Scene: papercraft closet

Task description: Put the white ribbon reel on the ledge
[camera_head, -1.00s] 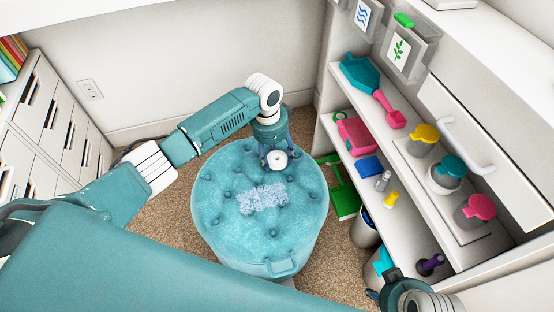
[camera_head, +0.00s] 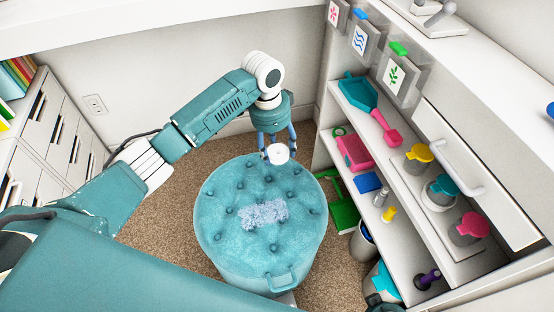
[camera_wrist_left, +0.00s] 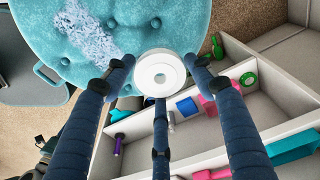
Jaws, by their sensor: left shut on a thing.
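The white ribbon reel (camera_head: 279,155) is held in the fingertips of my left gripper (camera_head: 277,149), above the far edge of the round teal pouf. In the left wrist view the reel (camera_wrist_left: 160,73) shows as a white disc with a hole, with dark blue fingers around it. A ledge-like white surface (camera_head: 470,62) runs along the top of the shelf unit at the right, well apart from the reel. Only a dark bit of my right gripper (camera_head: 376,300) shows at the bottom edge, so its jaws are hidden.
The tufted teal pouf (camera_head: 225,222) stands on brown carpet with a fluffy patch on it. The white shelf unit (camera_head: 408,225) at right holds a teal scoop (camera_head: 358,92), a pink box (camera_head: 353,152) and several lidded pots.

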